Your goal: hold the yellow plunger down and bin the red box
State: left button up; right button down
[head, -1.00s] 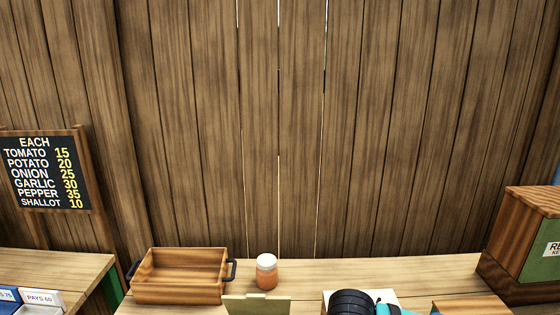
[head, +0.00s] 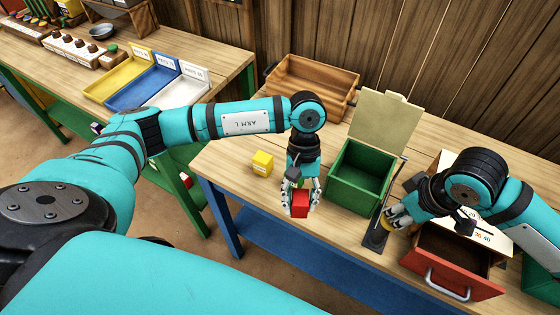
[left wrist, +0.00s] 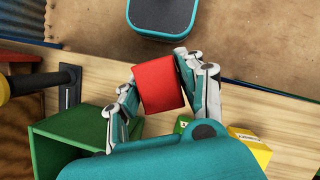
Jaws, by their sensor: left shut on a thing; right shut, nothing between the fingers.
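My left gripper (head: 300,198) is shut on the red box (head: 299,207), above the front part of the table. The red box also shows between the fingers in the left wrist view (left wrist: 158,84). The green bin (head: 345,193) stands right of the box, its pale lid (head: 385,130) standing up open. My right gripper (head: 397,212) is shut at the yellow plunger (head: 392,225), right of the bin. The fingers hide much of the plunger, so I cannot tell how far down it is. Part of the bin shows in the left wrist view (left wrist: 60,150).
A yellow box (head: 262,163) lies on the table left of my left gripper. A wooden tray (head: 310,85) stands behind. A red drawer (head: 450,262) sticks out at the right. A dark plate (head: 376,240) lies beside the bin. Another table with coloured trays (head: 145,85) is at the left.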

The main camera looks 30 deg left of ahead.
pick_arm(q)
jog(key=w+d+r+n+t+h, duration=0.3)
jog(key=w+d+r+n+t, duration=0.1)
jog(key=w+d+r+n, duration=0.7)
jog(key=shift+n+y, duration=0.3)
jog(key=shift+n, duration=0.5)
jog(key=shift+w+a+f, duration=0.25)
jog(key=shift+w+f, duration=0.25)
jog(key=shift+f, duration=0.25)
jog(key=shift+w+a+f, duration=0.25)
jog(key=shift+w+f, duration=0.25)
jog(key=shift+f, duration=0.25)
jog(key=shift+w+a+f, duration=0.25)
jog(key=shift+w+f, duration=0.25)
jog(key=shift+f, duration=0.25)
jog(key=o, duration=1.3)
jog(key=v, duration=1.2)
